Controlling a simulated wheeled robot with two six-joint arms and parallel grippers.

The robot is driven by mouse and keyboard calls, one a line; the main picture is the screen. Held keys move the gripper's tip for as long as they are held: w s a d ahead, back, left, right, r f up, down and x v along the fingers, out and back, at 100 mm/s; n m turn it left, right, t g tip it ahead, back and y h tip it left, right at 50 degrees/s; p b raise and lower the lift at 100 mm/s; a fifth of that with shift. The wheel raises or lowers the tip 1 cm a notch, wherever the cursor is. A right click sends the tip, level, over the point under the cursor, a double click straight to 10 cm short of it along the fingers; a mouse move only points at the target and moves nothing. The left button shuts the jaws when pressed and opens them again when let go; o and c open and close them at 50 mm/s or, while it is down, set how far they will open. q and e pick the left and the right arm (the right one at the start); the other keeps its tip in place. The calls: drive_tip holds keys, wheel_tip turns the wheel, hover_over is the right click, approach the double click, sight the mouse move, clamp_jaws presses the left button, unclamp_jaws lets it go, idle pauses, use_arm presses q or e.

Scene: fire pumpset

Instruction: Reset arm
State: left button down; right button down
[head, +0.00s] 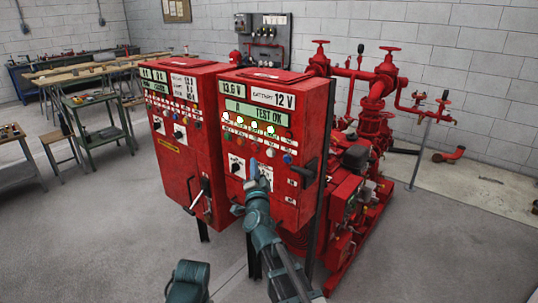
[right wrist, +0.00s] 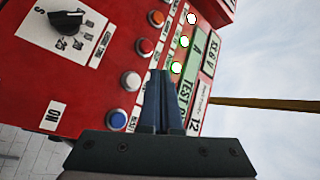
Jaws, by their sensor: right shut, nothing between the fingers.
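My right gripper (head: 254,172) is in front of the right red control cabinet (head: 308,112), at the height of its lower switches. In the right wrist view its two dark fingers (right wrist: 161,100) are together with nothing between them. They point at the panel beside a row of buttons and lit lamps. Whether the fingertips touch the panel I cannot tell. The cabinet's display (head: 257,114) reads TEST OK, with several lit lamps below it. A teal link of my other arm shows at the bottom edge; my left gripper is out of view.
A second red cabinet (head: 206,90) stands at left. A black handle (head: 307,172) juts from the right cabinet. The red pump and pipes (head: 378,95) stand behind at right. Workbenches (head: 95,105) are at the left. Grey floor is open at front left and right.

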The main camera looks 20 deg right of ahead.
drive_tip(key=s+a+f+n+g+y, duration=0.4)
drive_tip(key=s+a+f+n+g, duration=0.15)
drive_tip(key=a+f, duration=0.3)
drive_tip(key=s+a+f+n+g+y, duration=0.45)
drive_tip(key=a+f+n, duration=0.25)
drive_tip(key=a, duration=0.2)
drive_tip(key=s+d+f+n+g+h, duration=0.1)
drive_tip(key=s+d+f+g+h, duration=0.1)
drive_tip(key=s, duration=0.5)
drive_tip(key=s+d+f+n+g+h+p, duration=0.1)
drive_tip(key=s+f+g, duration=0.3)
drive_tip(key=s, duration=0.4)
drive_tip(key=s+d+f+n+g+h, duration=0.3)
drive_tip(key=s+g, duration=0.1)
drive_tip(key=s, duration=0.4)
drive_tip(key=shift+s+f+g+p, duration=0.15)
drive_tip(key=shift+f+g+p, duration=0.15)
drive_tip(key=shift+f+p, duration=0.05)
